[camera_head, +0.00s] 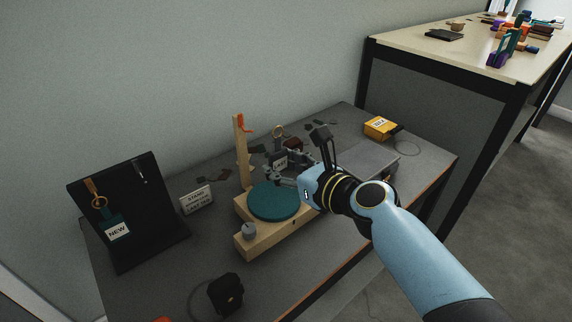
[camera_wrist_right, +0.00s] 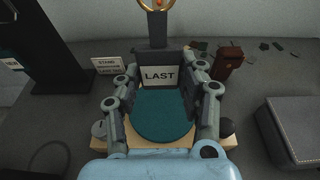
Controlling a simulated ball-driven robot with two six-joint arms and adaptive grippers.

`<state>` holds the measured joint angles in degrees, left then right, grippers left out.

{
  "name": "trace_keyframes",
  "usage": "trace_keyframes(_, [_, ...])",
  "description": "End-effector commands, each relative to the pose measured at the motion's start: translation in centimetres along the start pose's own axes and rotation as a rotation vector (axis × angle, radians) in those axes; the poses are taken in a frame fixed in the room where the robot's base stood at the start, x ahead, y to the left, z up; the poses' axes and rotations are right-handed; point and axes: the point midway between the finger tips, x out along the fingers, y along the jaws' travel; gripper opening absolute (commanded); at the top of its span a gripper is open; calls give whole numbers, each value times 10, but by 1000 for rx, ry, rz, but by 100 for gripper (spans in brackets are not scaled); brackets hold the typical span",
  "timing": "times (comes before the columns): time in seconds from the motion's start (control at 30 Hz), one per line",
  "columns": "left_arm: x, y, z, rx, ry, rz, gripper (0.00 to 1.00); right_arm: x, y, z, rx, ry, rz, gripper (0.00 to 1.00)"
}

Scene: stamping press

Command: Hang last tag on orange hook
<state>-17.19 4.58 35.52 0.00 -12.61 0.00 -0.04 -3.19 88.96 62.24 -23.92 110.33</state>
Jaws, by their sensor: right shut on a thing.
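My right gripper (camera_head: 280,168) is shut on the dark tag marked LAST (camera_head: 281,161) and holds it upright above the round teal pad of the press (camera_head: 274,201). In the right wrist view the LAST tag (camera_wrist_right: 158,76) sits between the fingers (camera_wrist_right: 160,90), with its strap and brass ring (camera_wrist_right: 157,5) rising above. The ring also shows in the head view (camera_head: 278,132). The orange hook (camera_head: 243,123) is at the top of a wooden post, left of the tag and apart from it. No tag shows on the hook. My left gripper is not in view.
A black stand (camera_head: 160,218) at left holds a teal NEW tag (camera_head: 115,229). A small sign (camera_head: 197,199) stands beside it. A grey box (camera_head: 372,157) and yellow box (camera_head: 380,127) lie right. A reddish-brown object (camera_wrist_right: 229,61) stands behind the press. A black item (camera_head: 226,293) lies in front.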

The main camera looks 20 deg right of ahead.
Motion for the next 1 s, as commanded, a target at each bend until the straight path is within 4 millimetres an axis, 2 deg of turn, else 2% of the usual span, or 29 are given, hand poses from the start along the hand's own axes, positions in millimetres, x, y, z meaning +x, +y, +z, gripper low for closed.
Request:
trace_keyframes(0.07, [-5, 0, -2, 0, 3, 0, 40, 0, 0, 2, -2, 3, 3, 0])
trace_keyframes(0.6, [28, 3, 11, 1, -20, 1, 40, 52, 0, -23, -1, 2, 3, 0])
trace_keyframes(1.0, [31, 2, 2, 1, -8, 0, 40, 64, 0, -25, -2, 1, 3, 0])
